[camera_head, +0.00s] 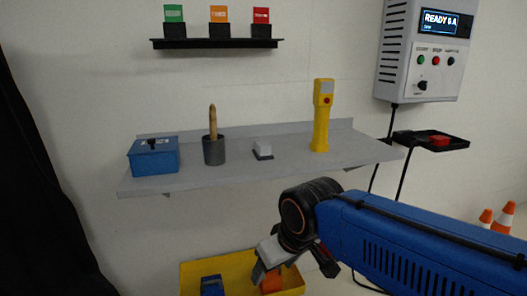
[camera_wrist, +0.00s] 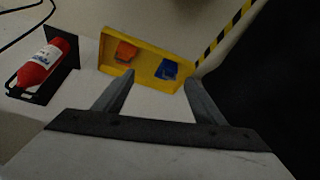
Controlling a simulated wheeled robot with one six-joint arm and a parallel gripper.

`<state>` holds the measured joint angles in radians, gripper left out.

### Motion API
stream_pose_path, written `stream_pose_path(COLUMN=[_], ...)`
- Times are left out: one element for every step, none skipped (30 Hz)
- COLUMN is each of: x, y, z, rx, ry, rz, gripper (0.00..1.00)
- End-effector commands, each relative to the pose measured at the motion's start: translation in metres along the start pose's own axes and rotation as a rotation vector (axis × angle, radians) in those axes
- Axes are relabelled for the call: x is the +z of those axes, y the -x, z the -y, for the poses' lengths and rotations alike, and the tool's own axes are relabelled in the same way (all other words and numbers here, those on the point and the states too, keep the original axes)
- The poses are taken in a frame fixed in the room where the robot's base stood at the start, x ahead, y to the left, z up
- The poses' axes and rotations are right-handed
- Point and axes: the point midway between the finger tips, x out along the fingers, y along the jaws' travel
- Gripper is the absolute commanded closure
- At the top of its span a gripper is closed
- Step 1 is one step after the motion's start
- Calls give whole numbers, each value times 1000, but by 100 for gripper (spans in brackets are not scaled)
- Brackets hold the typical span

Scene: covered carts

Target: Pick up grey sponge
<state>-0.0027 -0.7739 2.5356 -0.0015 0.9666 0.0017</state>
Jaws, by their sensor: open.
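A small block with a light grey top and a dark underside (camera_head: 263,149), which looks like the grey sponge, lies on the grey wall shelf (camera_head: 185,181), right of centre. My gripper (camera_head: 292,268) is low in front of the shelf, below the block and clearly apart from it, tilted downward. In the wrist view its two fingers (camera_wrist: 158,78) are spread with nothing between them. The block is not in the wrist view.
The shelf also holds a blue box (camera_head: 153,157), a dark cup with a wooden handle (camera_head: 214,151) and a yellow device (camera_head: 321,118). Below stands a yellow bin (camera_head: 188,272) with blue and orange items. A red extinguisher (camera_wrist: 42,65) lies left in the wrist view.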

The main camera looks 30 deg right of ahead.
Motion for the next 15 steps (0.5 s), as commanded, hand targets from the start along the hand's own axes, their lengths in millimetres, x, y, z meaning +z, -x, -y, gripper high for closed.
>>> stream_pose_path(x=[-3, -6, -12, -18, -26, -37, -47, -58, -73, -84, -96, -110, -121, -132, -146], y=[2, 4, 8, 12, 17, 25, 31, 38, 48, 55, 61, 70, 77, 83, 91], z=[0, -1, -2, -2, -3, -5, -6, -8, -11, -13, -15, -18, -20, -22, -26], rx=[1, 1, 3, 4, 6, 9, 12, 15, 21, 25, 29, 36, 41, 46, 53], ry=[-8, -18, -37, -57, -81, -121, -154, -192, -246, -287, -327, -381, -422, -463, -516], rz=[2, 4, 9, 14, 17, 27, 34, 43, 54, 62, 70, 82, 90, 98, 109], gripper=[23, 20, 20, 20, 20, 20, 20, 20, 20, 20, 20, 20, 20, 20, 20])
